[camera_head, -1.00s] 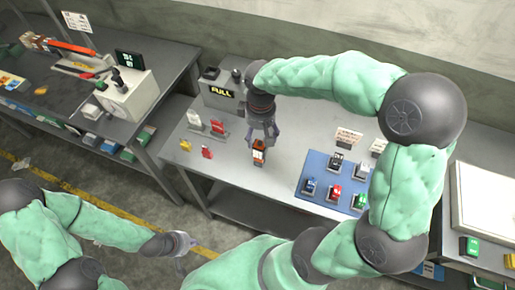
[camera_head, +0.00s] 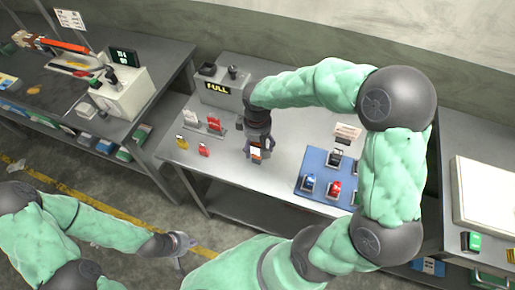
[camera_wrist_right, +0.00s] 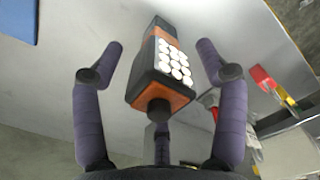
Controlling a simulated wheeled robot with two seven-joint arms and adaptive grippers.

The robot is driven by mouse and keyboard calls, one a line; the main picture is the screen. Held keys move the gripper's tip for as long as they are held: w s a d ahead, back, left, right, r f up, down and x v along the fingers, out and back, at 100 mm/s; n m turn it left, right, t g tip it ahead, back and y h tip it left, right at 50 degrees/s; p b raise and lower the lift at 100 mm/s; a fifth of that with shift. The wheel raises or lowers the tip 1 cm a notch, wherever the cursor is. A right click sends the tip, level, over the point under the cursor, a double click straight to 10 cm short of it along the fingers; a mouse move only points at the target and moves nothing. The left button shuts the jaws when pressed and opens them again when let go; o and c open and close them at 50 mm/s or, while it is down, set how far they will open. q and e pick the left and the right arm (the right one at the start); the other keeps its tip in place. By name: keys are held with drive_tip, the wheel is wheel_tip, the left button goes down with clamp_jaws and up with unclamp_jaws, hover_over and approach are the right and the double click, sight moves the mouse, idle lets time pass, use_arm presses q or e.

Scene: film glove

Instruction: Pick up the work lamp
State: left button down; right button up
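The work lamp (camera_head: 256,153) is a small orange and black block with a white face, standing on the grey table near its front edge. In the right wrist view the lamp (camera_wrist_right: 168,68) shows rows of white round lights and a dark knob at its near end. My right gripper (camera_head: 262,142) is just above and behind it, partly hiding it. Its purple fingers are open on both sides of the lamp, with gaps visible. My left gripper (camera_head: 185,243) is low at the left, away from the table; its finger opening is too small to tell.
A blue mat (camera_head: 315,188) with several small devices lies right of the lamp. Red and yellow items (camera_head: 203,149) stand to the left, with a grey box marked FULL (camera_head: 220,92) behind. A side bench (camera_head: 150,100) stands further left. Bare table lies around the lamp.

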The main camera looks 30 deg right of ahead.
drive_tip(key=c, duration=1.3)
drive_tip(key=shift+r, duration=0.1)
